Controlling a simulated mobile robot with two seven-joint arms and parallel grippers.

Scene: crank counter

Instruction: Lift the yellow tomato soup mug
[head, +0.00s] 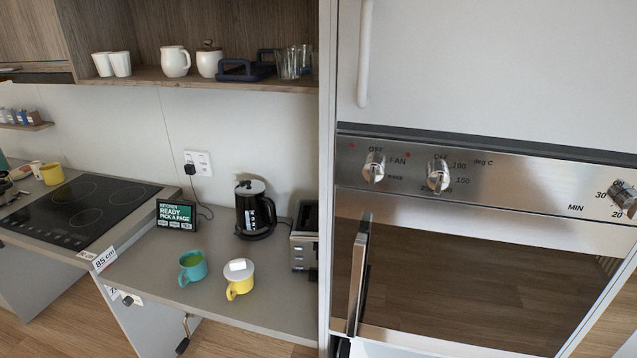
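A yellow mug (240,285) stands upright on the lower grey counter, near its front edge. A pale lid covers its top, with a small white tag on it. Its handle points to the lower left. I cannot read any tomato soup label. Another yellow mug (52,174) stands far left beside the hob; its contents are hidden. A teal mug (193,268) with something green inside stands just left of the lidded yellow mug, apart from it. Neither of my grippers shows in the head view.
A black kettle (254,212), toaster (304,240) and small display (176,214) stand behind the mugs on the lower counter (150,262). A hob (80,210) is on the left. A crank (184,340) hangs below the front edge. A tall oven unit (480,270) closes the right side.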

